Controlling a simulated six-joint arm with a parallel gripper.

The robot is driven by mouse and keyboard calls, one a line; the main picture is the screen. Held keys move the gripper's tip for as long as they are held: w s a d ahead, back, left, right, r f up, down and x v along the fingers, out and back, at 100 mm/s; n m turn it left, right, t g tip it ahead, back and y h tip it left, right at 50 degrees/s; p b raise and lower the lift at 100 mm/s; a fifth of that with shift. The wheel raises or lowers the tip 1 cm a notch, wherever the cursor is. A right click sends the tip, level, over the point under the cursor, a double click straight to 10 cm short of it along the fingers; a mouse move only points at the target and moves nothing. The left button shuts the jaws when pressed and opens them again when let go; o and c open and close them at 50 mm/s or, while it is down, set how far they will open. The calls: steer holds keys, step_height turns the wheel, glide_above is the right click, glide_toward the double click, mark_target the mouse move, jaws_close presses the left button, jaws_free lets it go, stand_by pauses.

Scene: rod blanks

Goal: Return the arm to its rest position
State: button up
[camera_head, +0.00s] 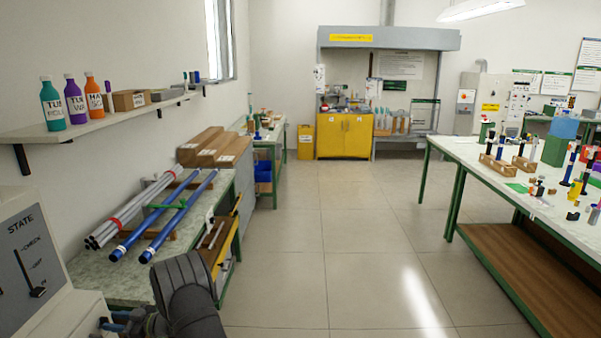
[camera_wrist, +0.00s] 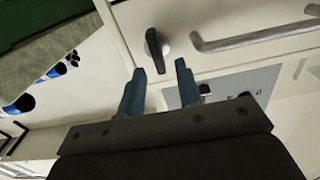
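My gripper (camera_wrist: 160,72) shows in the wrist view with its two blue-grey fingers apart and nothing between them. Past the fingertips is a cream panel (camera_wrist: 190,20) with a dark knob (camera_wrist: 155,46) and a grey bar handle (camera_wrist: 250,38). The knob appears close beyond the fingertips; I cannot tell the exact gap, but no grip on it shows. In the head view, part of my dark arm (camera_head: 187,295) is at the bottom, left of centre, and the fingers cannot be made out clearly.
A cream machine (camera_head: 35,265) marked STATE stands at the lower left. Beside it, a bench (camera_head: 95,277) carries blue rods (camera_head: 166,222) and grey rods (camera_head: 128,212). A white table (camera_head: 480,165) with small items is at right. The floor between is clear.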

steer(key=shift+a, duration=1.15)
steer(key=shift+d, duration=0.15)
